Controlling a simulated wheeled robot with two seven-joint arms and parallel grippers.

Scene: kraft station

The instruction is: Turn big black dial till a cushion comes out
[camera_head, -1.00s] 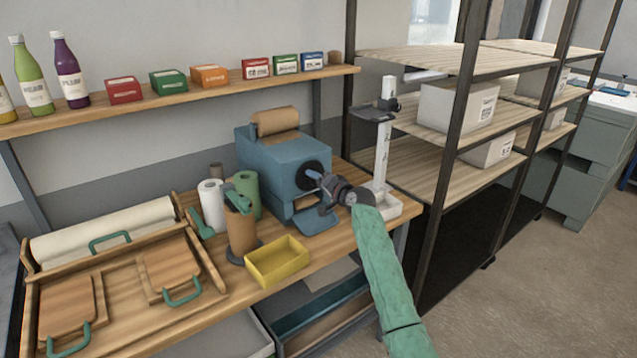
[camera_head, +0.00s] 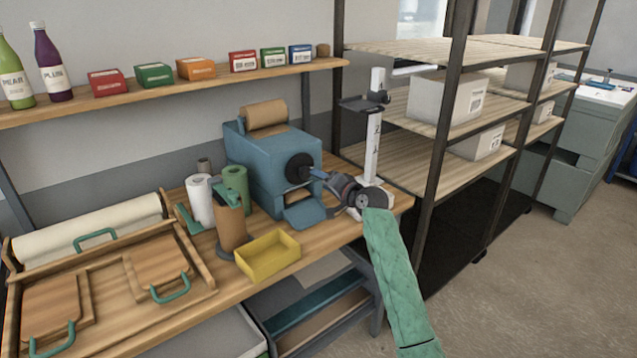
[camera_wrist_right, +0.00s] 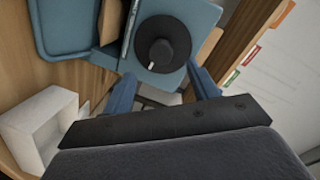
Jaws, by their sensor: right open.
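The big black dial (camera_head: 298,166) is on the front face of the blue machine (camera_head: 258,160). It is a round disc with a raised knob and a white mark, seen face-on in the right wrist view (camera_wrist_right: 163,42). My right gripper (camera_head: 312,173) is in front of the dial. Its blue fingers stand apart with nothing between them, short of the dial in the right wrist view (camera_wrist_right: 163,86). A brown paper roll (camera_head: 264,114) sits on top of the machine. I see no cushion on the blue outlet tray (camera_head: 305,213). My left gripper is not in view.
A yellow bin (camera_head: 268,262), a brown roll on a stand (camera_head: 231,228) and white and green rolls stand left of the machine. A white post stand (camera_head: 372,145) is behind my right arm. A metal-framed shelf (camera_head: 430,135) with boxes stands to the right.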

